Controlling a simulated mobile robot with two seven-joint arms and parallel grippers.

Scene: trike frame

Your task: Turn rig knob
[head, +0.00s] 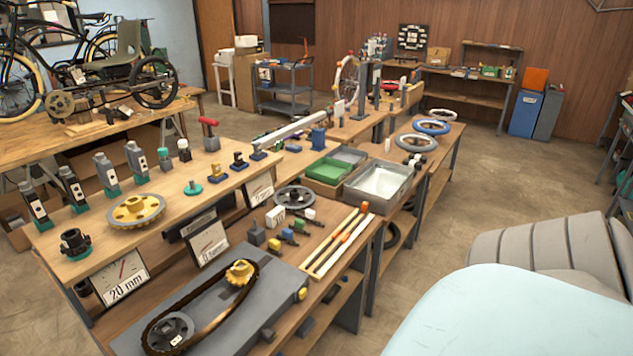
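The chain rig is a flat grey base (216,308) lying on the lower front of the workbench. A dark chain (222,312) loops around a yellow sprocket (240,272) and a grey sprocket (170,333). A small yellow knob (301,294) sits at the right end of the base, facing the bench's front edge. I cannot tell its turn angle. The knob is unobstructed and nothing touches it. Neither of my grippers shows in the head view.
Small blocks (274,243) and a dark ring gear (295,197) lie behind the rig. Orange-and-white strips (338,245) lie to its right. Gauge cards (120,278) stand at left. A pale blue rounded surface (510,315) and grey ribbed padding (560,250) fill the lower right.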

